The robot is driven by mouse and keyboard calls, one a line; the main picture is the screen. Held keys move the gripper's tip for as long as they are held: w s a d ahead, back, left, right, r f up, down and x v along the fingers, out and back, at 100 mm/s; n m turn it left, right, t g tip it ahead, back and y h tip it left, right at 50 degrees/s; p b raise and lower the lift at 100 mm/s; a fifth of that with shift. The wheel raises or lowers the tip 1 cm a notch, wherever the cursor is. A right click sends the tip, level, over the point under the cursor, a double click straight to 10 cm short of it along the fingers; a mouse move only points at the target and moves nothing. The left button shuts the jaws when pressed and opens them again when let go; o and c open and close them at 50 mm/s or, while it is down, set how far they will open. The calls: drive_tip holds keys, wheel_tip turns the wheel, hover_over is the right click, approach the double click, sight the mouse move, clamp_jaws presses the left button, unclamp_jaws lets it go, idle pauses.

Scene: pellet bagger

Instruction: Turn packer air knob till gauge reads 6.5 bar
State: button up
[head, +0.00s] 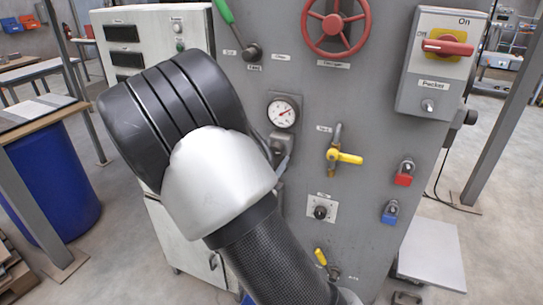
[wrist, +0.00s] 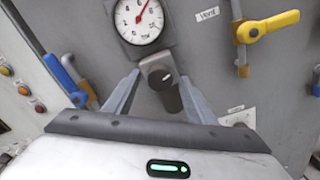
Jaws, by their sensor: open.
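A round white gauge (head: 284,113) with a red needle is on the grey panel; it also shows in the wrist view (wrist: 141,20). Its needle points up and to the right; I cannot read the value. Just below it is a dark knob with a grey top and a white mark (wrist: 163,78). My gripper (wrist: 160,86) is open, with one finger on each side of this knob; I cannot tell whether the fingers touch it. In the head view my arm covers most of the gripper.
A yellow-handled valve (head: 344,157) labelled Vent is right of the gauge. A small black knob (head: 320,212) sits lower down. A red handwheel (head: 334,24) is above. A switch box labelled Packer (head: 422,85) is at the upper right. A blue handle (wrist: 68,80) is left of my gripper.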

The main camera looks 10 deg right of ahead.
drive_tip(key=c, duration=1)
drive_tip(key=shift+r+n+p, duration=0.2)
drive_tip(key=shift+n+p, duration=0.4)
drive_tip(key=shift+n, duration=0.2)
drive_tip(key=shift+c, duration=0.2)
drive_tip(key=shift+f+n, duration=0.2)
drive_tip(key=shift+n, duration=0.5)
drive_tip(key=o, duration=1)
drive_tip(key=shift+o, duration=0.2)
